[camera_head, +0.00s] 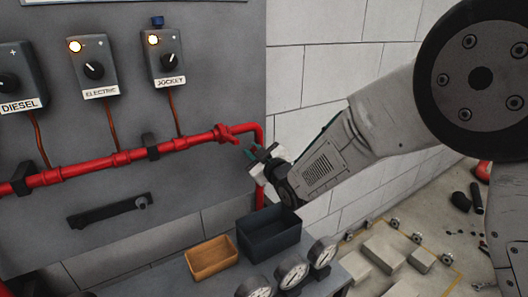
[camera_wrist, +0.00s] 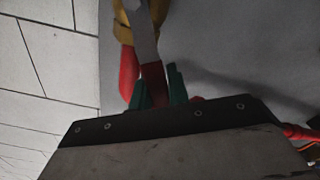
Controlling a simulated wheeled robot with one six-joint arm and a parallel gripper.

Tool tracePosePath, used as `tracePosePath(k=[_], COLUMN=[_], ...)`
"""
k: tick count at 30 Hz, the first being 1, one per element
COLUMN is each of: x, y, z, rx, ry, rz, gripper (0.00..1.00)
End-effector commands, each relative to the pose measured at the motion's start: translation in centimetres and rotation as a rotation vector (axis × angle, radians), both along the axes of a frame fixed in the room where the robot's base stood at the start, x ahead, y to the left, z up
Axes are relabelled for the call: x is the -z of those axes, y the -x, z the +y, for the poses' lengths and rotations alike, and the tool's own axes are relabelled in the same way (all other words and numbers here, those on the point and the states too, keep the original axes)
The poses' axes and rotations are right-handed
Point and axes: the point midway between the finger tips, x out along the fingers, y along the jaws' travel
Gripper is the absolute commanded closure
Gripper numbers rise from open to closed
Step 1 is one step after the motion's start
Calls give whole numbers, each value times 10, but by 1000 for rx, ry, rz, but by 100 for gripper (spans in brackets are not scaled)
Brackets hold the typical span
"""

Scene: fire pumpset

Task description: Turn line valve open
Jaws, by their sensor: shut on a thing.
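The line valve shows in the wrist view as a brass-yellow body (camera_wrist: 123,28) on a red pipe (camera_wrist: 129,72). Its flat grey lever (camera_wrist: 144,38) has a red grip end (camera_wrist: 154,82). The lever runs down the picture, slightly tilted from the pipe. My gripper (camera_wrist: 161,88) has its two teal fingers on either side of the red grip and is shut on it. In the head view my gripper (camera_head: 261,156) is at the vertical red pipe by the panel's right edge and hides most of the valve.
The red pipe (camera_head: 105,160) crosses the grey panel. Diesel (camera_head: 20,78), electric (camera_head: 92,68) and jockey (camera_head: 165,58) switch boxes hang above it. Below stand a dark bin (camera_head: 267,244), an orange bin (camera_head: 211,270) and several gauges (camera_head: 292,271). A block wall (camera_head: 310,70) lies close behind my arm.

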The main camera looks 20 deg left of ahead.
Motion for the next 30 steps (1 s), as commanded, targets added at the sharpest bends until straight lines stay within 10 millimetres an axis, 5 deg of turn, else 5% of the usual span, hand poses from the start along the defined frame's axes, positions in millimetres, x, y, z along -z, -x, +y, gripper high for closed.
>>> tracePosePath(k=[9,10,12,30], x=[-1,-1,-1,-2], y=[0,0,0,-5], z=[1,1,0,-5], rx=[-1,-1,-1,10], ry=[-2,-2,-1,-5], rz=[-2,-2,-1,-2], gripper=[100,77,61,61])
